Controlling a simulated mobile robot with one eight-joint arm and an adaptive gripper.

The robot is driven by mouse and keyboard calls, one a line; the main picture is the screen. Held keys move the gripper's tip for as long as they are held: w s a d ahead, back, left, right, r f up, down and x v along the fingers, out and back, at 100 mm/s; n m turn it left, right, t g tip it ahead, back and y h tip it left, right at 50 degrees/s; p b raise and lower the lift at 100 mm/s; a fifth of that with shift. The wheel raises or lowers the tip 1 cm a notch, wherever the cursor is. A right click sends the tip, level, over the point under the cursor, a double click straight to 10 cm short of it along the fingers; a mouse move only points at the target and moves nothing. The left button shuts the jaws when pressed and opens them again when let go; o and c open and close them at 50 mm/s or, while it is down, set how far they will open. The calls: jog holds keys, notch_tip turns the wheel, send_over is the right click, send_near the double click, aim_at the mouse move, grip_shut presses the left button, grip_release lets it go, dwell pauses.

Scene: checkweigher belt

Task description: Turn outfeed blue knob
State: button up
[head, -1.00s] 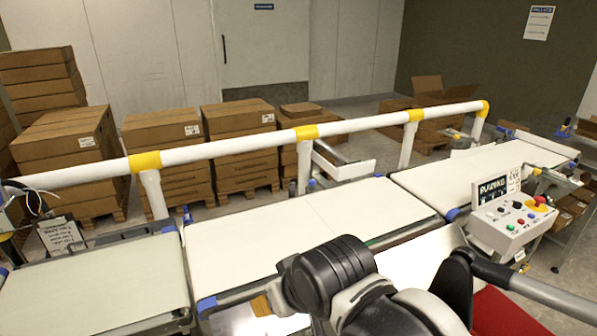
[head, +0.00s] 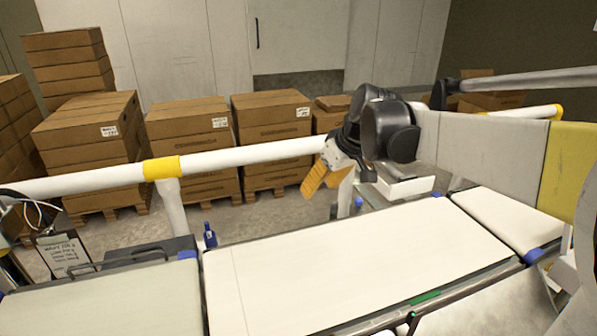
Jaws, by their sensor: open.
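My gripper (head: 317,183), with orange fingers, is open and empty, hanging over the far side of the middle belt and pointing down to the left. A small blue knob (head: 358,203) shows just right of and below the fingers, apart from them, at the middle belt's far edge. Another blue knob (head: 209,236) stands upright near the junction of the left and middle belts. I cannot tell from this view which of them belongs to the outfeed. The right belt (head: 505,218) is partly hidden by my arm.
A white guard rail (head: 245,157) with yellow bands runs behind the belts, close to my gripper. The middle belt (head: 340,260) and left belt (head: 100,298) are bare. Stacked cartons (head: 190,118) stand beyond the rail. The control panel is mostly hidden at right.

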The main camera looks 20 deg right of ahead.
jog(key=w+d+f+n+y, duration=0.1)
jog(key=w+d+f, duration=0.1)
jog(key=w+d, duration=0.55)
jog(key=n+t+y+b, duration=0.1)
jog(key=n+y, duration=0.2)
jog(key=n, duration=0.2)
send_near(360, 199)
jog(key=b+x, duration=0.4)
jog(key=x, duration=0.6)
jog(key=shift+a, duration=0.15)
grip_shut()
